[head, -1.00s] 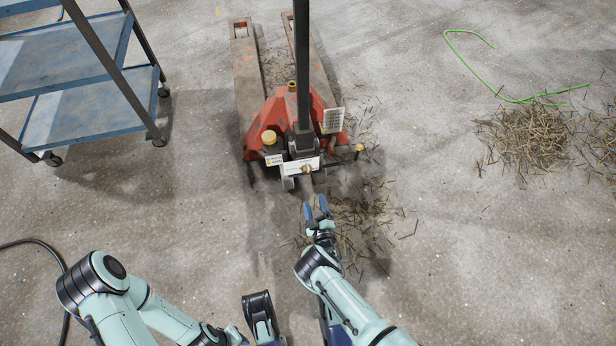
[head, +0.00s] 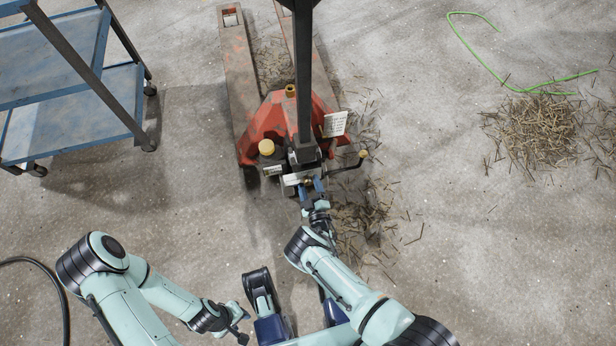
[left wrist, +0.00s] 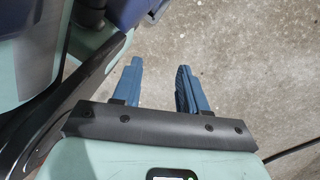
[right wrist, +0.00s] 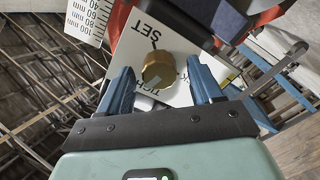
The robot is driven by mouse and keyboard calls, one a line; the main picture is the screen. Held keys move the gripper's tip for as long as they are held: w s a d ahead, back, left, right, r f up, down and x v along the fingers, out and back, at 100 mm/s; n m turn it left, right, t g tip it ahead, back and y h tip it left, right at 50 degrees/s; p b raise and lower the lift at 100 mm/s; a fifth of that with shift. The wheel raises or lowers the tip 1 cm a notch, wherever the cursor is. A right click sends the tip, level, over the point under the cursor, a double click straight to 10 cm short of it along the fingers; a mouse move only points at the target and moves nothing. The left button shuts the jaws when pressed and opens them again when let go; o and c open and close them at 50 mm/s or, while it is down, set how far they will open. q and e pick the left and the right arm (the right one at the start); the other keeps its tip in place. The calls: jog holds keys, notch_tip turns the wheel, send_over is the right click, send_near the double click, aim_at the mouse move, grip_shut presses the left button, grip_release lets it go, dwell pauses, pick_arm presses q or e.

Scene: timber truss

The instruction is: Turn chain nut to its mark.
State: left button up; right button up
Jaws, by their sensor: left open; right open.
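The chain nut (right wrist: 157,70) is a round brass knob on a white plate (right wrist: 138,52) at the pallet truck's front. The plate reads SET beside a short black line; a pale notch shows on the nut's lower face, away from that line. My right gripper (right wrist: 158,84) is open with its blue fingers on either side of the nut; gaps show between. In the head view the right gripper (head: 311,185) is at the plate and the nut (head: 308,182) is small between its fingertips. My left gripper (left wrist: 156,72) is open and empty above bare floor, at the lower left (head: 243,312) in the head view.
The red pallet truck (head: 265,128) has a dark upright handle (head: 304,80), a yellow cap (head: 266,147) and a side lever (head: 350,164). A blue shelf cart (head: 75,110) stands at left. Straw (head: 365,215) and a green cord (head: 470,45) lie on the floor.

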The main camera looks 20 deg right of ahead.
jog(key=shift+c, duration=0.3)
jog(key=shift+s, duration=0.1)
jog(key=c, duration=1)
